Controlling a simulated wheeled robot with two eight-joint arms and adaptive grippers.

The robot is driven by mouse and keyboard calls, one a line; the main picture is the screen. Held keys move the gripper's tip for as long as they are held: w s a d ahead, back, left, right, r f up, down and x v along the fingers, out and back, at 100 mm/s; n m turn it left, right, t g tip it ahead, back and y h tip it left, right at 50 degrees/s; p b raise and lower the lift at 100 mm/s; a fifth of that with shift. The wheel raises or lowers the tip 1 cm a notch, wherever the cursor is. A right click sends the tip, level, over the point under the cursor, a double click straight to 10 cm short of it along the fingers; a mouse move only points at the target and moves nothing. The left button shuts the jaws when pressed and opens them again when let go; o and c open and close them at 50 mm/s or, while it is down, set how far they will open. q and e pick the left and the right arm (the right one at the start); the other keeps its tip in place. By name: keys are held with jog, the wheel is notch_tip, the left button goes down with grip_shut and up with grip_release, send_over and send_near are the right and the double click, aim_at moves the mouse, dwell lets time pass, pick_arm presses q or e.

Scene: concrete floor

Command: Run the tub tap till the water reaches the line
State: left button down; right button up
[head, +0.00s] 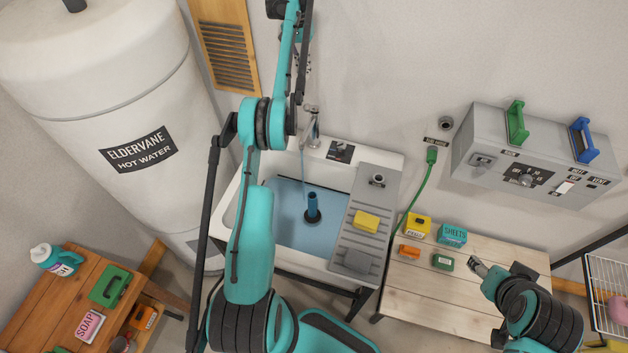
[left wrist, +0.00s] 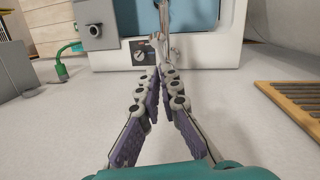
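The white tub (head: 228,205) stands against the wall with blue water (head: 290,215) in its basin. I cannot make out the fill line. My left arm reaches up past the tub; its gripper is not clear in the head view. In the left wrist view the left gripper (left wrist: 157,76) has its fingertips together, close to the tap (left wrist: 166,42); contact is unclear. My right gripper (head: 478,266) is over the wooden table.
A ribbed drainboard (head: 377,210) holds a yellow sponge (head: 367,222). A green cable (head: 413,190) hangs beside the wooden table (head: 425,290), which carries small boxes. A grey control box (head: 530,165) is on the wall. A hot water tank (head: 110,80) stands left.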

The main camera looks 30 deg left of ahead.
aim_at(305, 111)
pick_arm(q)
notch_tip(305, 111, down, 10)
jog(key=d+t+p, duration=0.1)
jog(key=p, duration=1.4)
jog(key=shift+d+t+y+p, duration=0.3)
jog(key=shift+t+p, duration=0.1)
jog(key=shift+s+r, duration=0.1)
jog(key=s+f+t+b, duration=0.1)
jog(key=t+b, duration=0.1)
jog(key=b, duration=0.2)
jog(key=s+f+t+y+b, duration=0.1)
jog(key=s+f+t+b, duration=0.1)
jog(key=b, duration=0.3)
jog(key=shift+s+d, duration=0.1)
jog(key=shift+d, duration=0.3)
jog(key=shift+s+d+f+b, duration=0.1)
jog(key=shift+s+f+b, duration=0.25)
jog(key=shift+b, duration=0.6)
